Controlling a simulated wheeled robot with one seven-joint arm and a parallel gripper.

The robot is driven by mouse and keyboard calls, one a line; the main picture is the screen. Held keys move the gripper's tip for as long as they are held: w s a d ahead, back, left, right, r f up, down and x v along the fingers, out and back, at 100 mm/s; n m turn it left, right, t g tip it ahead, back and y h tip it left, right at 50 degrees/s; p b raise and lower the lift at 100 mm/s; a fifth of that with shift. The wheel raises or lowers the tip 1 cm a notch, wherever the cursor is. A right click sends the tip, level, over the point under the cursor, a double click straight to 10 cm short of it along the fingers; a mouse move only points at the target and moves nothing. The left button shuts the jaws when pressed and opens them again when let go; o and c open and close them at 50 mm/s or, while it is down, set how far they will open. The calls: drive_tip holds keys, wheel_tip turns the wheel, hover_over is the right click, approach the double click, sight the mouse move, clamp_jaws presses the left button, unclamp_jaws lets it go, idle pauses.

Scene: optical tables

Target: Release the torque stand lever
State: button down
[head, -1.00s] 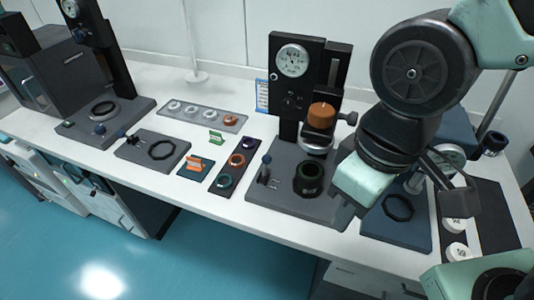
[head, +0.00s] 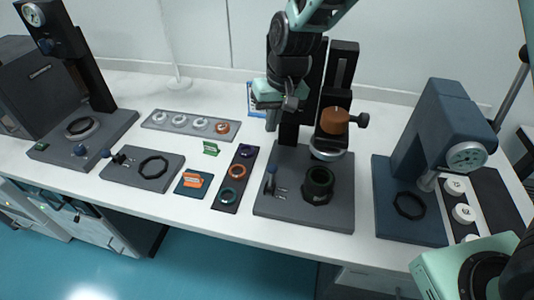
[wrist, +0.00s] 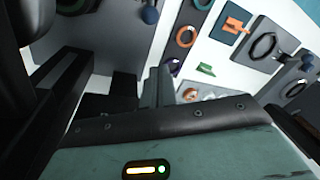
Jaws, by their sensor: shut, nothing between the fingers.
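The middle stand has a grey base (head: 330,215), a black column, an orange cap (head: 335,121) and a dark ring-shaped holder (head: 318,185). A small lever with a blue knob (head: 270,169) stands upright at the left of its base, beside two slot marks. No label shows which stand is the torque stand. In the wrist view the blue knob (wrist: 150,14) is at the top. My gripper (head: 271,126) is shut and empty, pointing down in front of the column, above and behind the lever and apart from it. My arm hides the stand's dial.
A blue press with a dial (head: 440,130) stands to the right. A dark strip with rings (head: 236,171), a plate with a black ring (head: 150,168) and a tray of rings (head: 190,123) lie left. Another dial stand (head: 80,70) is farther left. Table front is free.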

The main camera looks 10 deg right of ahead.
sight(271, 175)
drive_tip(key=shift+w+d+f, duration=0.1)
drive_tip(key=shift+w+f, duration=0.15)
drive_tip(key=shift+w, duration=0.3)
drive_tip(key=shift+f, duration=0.1)
drive_tip(key=f, duration=0.3)
drive_tip(key=a+f+p, duration=0.1)
drive_tip(key=f, duration=0.2)
drive_tip(key=f+p, duration=0.1)
drive_tip(key=f, duration=0.2)
drive_tip(key=shift+w+a+f, duration=0.2)
drive_tip(key=shift+a, duration=0.1)
drive_tip(key=shift+s+d+r+p, duration=0.1)
drive_tip(key=shift+s+r+p, duration=0.1)
drive_tip(key=shift+s+p, duration=0.3)
drive_tip(key=shift+s+d+r+p, duration=0.15)
drive_tip(key=shift+s+p, duration=0.25)
drive_tip(key=shift+s, duration=0.2)
drive_tip(key=shift+s+d, duration=0.1)
drive_tip(key=shift+s, duration=0.65)
